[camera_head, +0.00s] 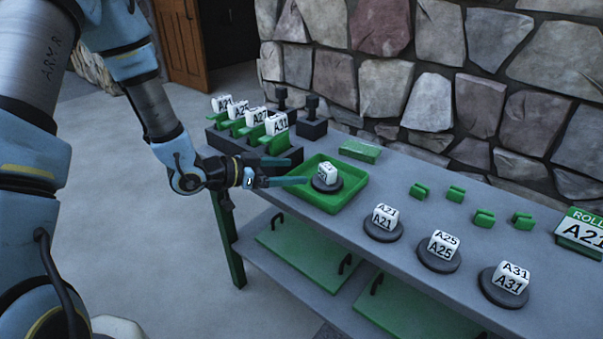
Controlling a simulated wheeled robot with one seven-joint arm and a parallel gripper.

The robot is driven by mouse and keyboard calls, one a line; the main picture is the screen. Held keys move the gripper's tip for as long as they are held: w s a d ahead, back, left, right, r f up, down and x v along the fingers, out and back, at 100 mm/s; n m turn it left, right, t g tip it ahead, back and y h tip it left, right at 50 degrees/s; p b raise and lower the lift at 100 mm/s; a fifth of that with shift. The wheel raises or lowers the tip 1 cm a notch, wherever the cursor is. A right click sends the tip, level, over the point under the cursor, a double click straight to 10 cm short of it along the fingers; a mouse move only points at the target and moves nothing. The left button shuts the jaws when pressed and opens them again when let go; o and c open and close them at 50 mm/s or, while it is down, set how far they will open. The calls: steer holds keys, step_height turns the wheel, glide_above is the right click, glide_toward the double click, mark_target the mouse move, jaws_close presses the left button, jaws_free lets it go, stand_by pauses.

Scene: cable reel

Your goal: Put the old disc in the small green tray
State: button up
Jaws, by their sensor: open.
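A dark round disc (326,187) topped by a white labelled block (326,173) sits inside the small green tray (350,203), near its middle. The block's label is too small to read. My gripper (297,171) reaches in from the left at the tray's left side. Its two teal fingers are apart with nothing between them, and their tips point toward the disc. The fingers appear clear of the disc; whether they touch the tray's rim I cannot tell.
Discs with blocks marked A21 (383,227), A25 (440,255) and A31 (503,289) stand along the table's (440,200) front. Several green clips (456,193) lie behind them. A dark rack (278,148) with labelled blocks stands behind my gripper. A ROLL A21 sign (582,231) is at right.

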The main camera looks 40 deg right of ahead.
steer(key=shift+a+r, duration=0.1)
steer(key=shift+a, duration=0.25)
steer(key=w+a+n+t+y, duration=0.4)
steer(key=w+a+t, duration=0.1)
steer(key=w+a, duration=0.45)
steer(key=w+a+r+n+t+y, duration=0.1)
steer(key=w+a+n+y, duration=0.15)
steer(key=a, duration=0.45)
steer(key=w+a+r+n+t+y, duration=0.1)
steer(key=w+a+n+t+y, duration=0.15)
steer(key=a, duration=0.45)
steer(key=s+a+r+n+g+y, duration=0.2)
steer(key=s+a+n, duration=0.2)
steer(key=s+a, duration=0.2)
steer(key=s+a+r+n+g+y, duration=0.2)
steer(key=s+a+n, duration=0.3)
steer(key=a, duration=0.5)
steer(key=shift+s+r+g+y, duration=0.4)
steer(key=shift+s+y, duration=0.2)
steer(key=shift+s, duration=0.3)
step_height(320, 180, up, 2)
steer(key=shift+r+p, duration=0.15)
steer(key=shift+p, duration=1.1)
